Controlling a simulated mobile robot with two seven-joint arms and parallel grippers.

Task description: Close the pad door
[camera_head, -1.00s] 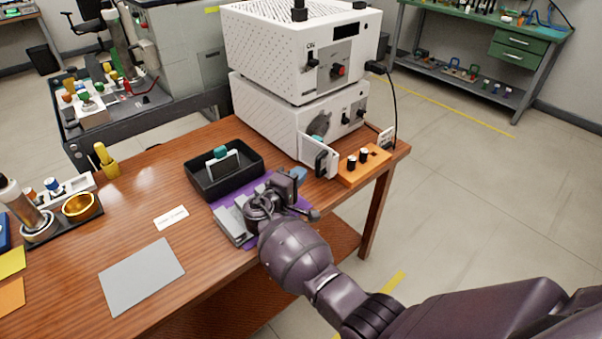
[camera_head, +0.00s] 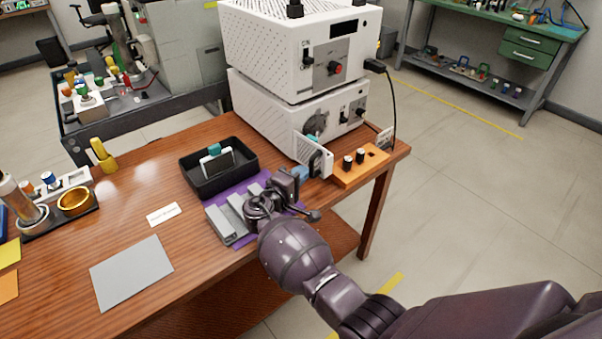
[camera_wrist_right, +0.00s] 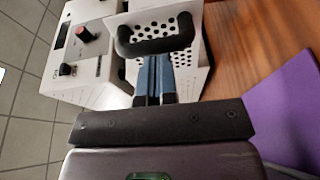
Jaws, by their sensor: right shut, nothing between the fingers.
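The pad door (camera_head: 313,155) is a small white panel on the front of the lower white machine (camera_head: 275,110). It stands open, swung out from the front, and a round grey part shows behind it. In the right wrist view, the door (camera_wrist_right: 190,68) has round holes and a black bar handle (camera_wrist_right: 155,38). My right gripper (camera_head: 301,173) is in front of the door, low near its handle. Its blue fingers (camera_wrist_right: 154,75) are shut and empty, close to the handle; I cannot tell whether they touch it. My left gripper is out of view.
An orange block (camera_head: 360,168) with black knobs stands right of the door, near the table edge. A black tray (camera_head: 243,177) and a purple mat (camera_head: 232,230) with grey blocks lie left. A second white machine (camera_head: 290,45) sits on top.

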